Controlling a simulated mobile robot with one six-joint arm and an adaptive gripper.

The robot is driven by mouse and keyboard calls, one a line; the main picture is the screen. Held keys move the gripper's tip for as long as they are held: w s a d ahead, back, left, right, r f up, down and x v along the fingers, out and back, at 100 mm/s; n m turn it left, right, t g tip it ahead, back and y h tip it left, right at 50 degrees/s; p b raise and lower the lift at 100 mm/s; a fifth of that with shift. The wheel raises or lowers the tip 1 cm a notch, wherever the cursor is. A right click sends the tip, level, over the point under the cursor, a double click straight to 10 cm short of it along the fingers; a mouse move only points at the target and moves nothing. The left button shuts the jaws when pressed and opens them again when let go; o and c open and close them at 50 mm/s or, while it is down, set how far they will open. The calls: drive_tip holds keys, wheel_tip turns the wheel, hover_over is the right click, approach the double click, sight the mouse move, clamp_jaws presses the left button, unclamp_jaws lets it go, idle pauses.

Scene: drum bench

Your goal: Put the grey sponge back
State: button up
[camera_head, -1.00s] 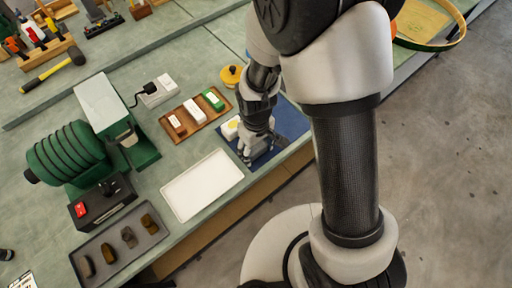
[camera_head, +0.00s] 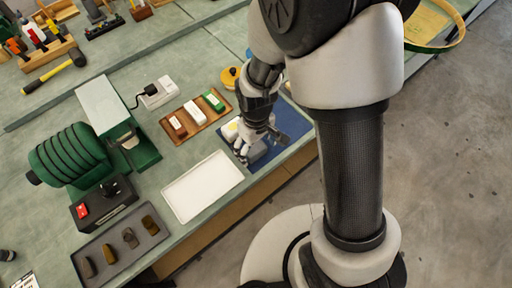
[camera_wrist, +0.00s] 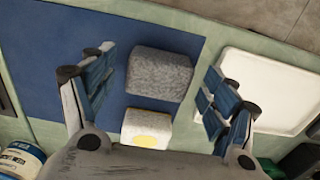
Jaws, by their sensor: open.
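The grey sponge (camera_wrist: 160,74) is a rough grey block lying on the blue mat (camera_wrist: 60,38) in the wrist view. It also shows on the mat in the head view (camera_head: 257,152), partly covered by my gripper. My gripper (camera_wrist: 160,62) is open, with one finger on each side of the sponge and a visible gap to both. In the head view my gripper (camera_head: 256,140) is low over the mat. A white block with a yellow patch (camera_wrist: 147,128) lies close beside the sponge.
A white tray (camera_head: 203,186) lies left of the mat, with a wooden tray (camera_head: 180,133) of coloured blocks behind. A dark tray (camera_head: 108,265) holds several brown pieces. A green machine (camera_head: 72,152) stands at left. A yellow-lidded pot (camera_head: 230,75) stands near the mat.

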wheel_tip(320, 180, up, 10)
drive_tip(key=p, duration=0.3)
wheel_tip(320, 180, up, 12)
drive_tip(key=m+t, duration=0.2)
drive_tip(key=m, duration=0.1)
hover_over(256, 149)
drive_tip(key=s+d, duration=0.3)
drive_tip(key=d, duration=0.2)
drive_tip(key=s+d+r+m+t, duration=0.2)
drive_tip(key=s+d+r, duration=0.3)
drive_tip(key=s+r, duration=0.3)
drive_tip(key=shift+s+d+r+m+t, duration=0.15)
drive_tip(key=shift+s+d+m+t, duration=0.15)
drive_tip(key=shift+s+m, duration=0.65)
